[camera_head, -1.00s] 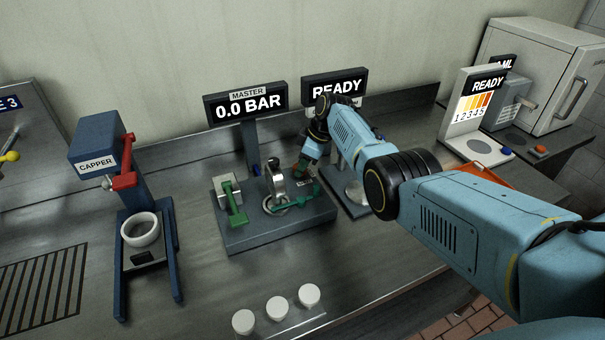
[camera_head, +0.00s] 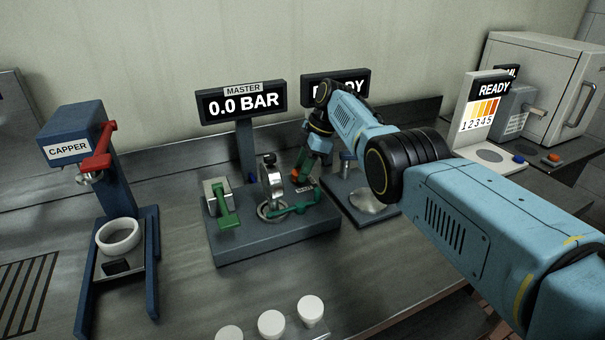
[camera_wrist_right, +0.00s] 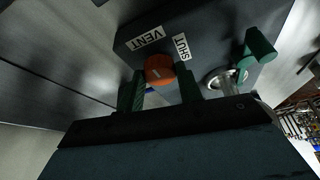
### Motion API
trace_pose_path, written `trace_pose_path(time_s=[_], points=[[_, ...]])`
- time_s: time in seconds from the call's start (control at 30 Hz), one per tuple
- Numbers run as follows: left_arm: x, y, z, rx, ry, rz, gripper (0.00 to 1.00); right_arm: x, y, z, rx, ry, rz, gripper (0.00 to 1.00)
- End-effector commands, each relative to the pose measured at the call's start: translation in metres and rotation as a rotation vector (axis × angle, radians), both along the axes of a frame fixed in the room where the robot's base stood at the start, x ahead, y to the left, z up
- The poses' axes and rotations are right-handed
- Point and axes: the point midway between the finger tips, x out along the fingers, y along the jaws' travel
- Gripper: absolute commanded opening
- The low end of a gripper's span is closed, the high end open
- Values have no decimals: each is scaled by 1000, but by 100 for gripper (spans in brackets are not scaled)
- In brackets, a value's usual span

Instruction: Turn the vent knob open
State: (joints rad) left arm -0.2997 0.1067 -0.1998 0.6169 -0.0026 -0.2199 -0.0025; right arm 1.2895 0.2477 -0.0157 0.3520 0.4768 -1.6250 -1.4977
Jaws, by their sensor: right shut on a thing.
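The vent knob is a small orange cap in the right wrist view (camera_wrist_right: 160,68), on a dark block beside the labels VENT (camera_wrist_right: 146,39) and SHUT (camera_wrist_right: 182,48). My right gripper (camera_wrist_right: 159,88) has its green fingers shut on the knob, one on each side. In the head view my right gripper (camera_head: 302,175) reaches down onto the back right of the valve base (camera_head: 270,243), and the orange knob is mostly hidden there. The master display (camera_head: 243,103) above reads 0.0 BAR. My left gripper is not in view.
A green lever (camera_head: 225,205) and a round gauge with a green handle (camera_head: 298,208) stand on the same base, close to the gripper. A blue capper (camera_head: 75,150) stands left. White caps (camera_head: 271,324) lie in front. A second stand (camera_head: 368,205) is at the right.

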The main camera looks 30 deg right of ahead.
Motion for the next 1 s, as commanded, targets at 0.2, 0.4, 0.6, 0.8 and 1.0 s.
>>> trace_pose_path(time_s=[0.2, 0.4, 0.6, 0.8, 1.0], points=[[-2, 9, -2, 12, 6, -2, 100, -1, 0, 0, -3, 2, 10, 13], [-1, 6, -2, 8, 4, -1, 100, -1, 0, 0, -3, 2, 10, 13], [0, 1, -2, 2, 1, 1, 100, 0, 0, 0, -2, 1, 9, 56], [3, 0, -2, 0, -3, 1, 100, 0, 0, 0, -1, 1, 9, 57], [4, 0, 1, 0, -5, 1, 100, -1, -3, 8, -1, 0, 8, 57]])
